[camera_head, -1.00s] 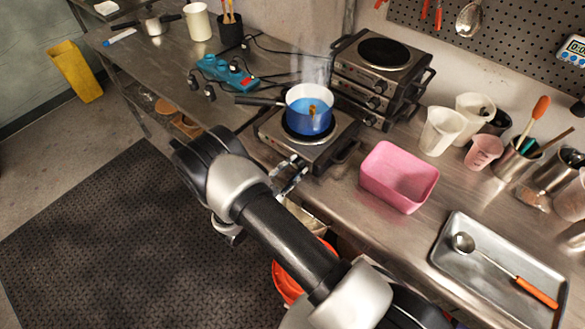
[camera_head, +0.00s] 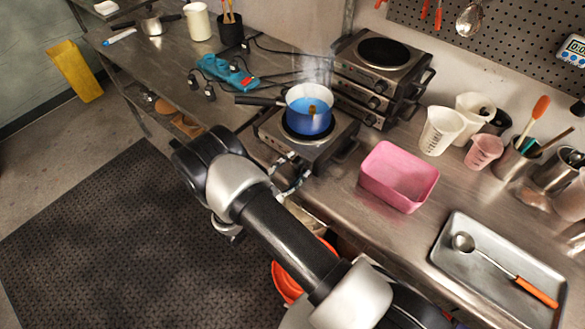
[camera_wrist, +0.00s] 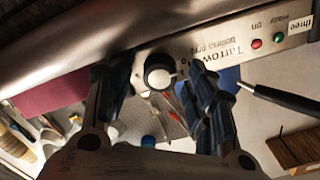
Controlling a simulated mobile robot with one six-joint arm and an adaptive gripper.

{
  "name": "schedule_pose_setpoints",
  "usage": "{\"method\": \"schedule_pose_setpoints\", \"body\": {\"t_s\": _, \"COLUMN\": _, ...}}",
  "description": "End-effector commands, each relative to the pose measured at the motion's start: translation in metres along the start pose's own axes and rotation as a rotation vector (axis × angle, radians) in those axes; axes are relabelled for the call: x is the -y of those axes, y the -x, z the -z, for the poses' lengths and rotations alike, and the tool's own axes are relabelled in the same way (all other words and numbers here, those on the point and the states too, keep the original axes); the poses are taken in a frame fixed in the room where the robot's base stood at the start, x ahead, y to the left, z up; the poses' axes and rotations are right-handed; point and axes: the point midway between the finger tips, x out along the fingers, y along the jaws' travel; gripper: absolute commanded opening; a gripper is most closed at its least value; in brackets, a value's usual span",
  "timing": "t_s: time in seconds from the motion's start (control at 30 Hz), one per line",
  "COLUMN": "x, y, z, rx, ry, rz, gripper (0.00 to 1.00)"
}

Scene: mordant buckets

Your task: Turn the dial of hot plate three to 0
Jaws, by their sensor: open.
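Hot plate three (camera_head: 292,150) stands at the bench's front edge, under a blue pot (camera_head: 309,122) with steam above it. In the wrist view its front panel (camera_wrist: 217,48) carries a "three" label, a red and a green light. Its dial (camera_wrist: 158,73) is a round dark knob with a pale face; its setting is not readable. My gripper (camera_wrist: 158,92) is open, one finger on each side of the dial, with gaps visible. In the head view my gripper (camera_head: 288,174) is at the plate's front, and the dial is hidden there.
A pink tub (camera_head: 398,177) is close on the right, with a metal tray (camera_head: 497,283) beyond. The pot's handle (camera_head: 258,100) points left. An orange bucket (camera_head: 288,282) is below the bench edge.

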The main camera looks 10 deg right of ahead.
Motion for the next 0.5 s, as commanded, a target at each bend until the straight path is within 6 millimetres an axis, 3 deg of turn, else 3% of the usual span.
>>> {"method": "schedule_pose_setpoints", "body": {"t_s": 0.17, "x": 0.001, "y": 0.017, "z": -0.001, "rx": 0.003, "ry": 0.000, "rz": 0.004, "gripper": 0.50}}
{"method": "schedule_pose_setpoints", "body": {"t_s": 0.5, "x": 0.001, "y": 0.087, "z": -0.001, "rx": 0.003, "ry": -0.001, "rz": 0.005, "gripper": 0.50}}
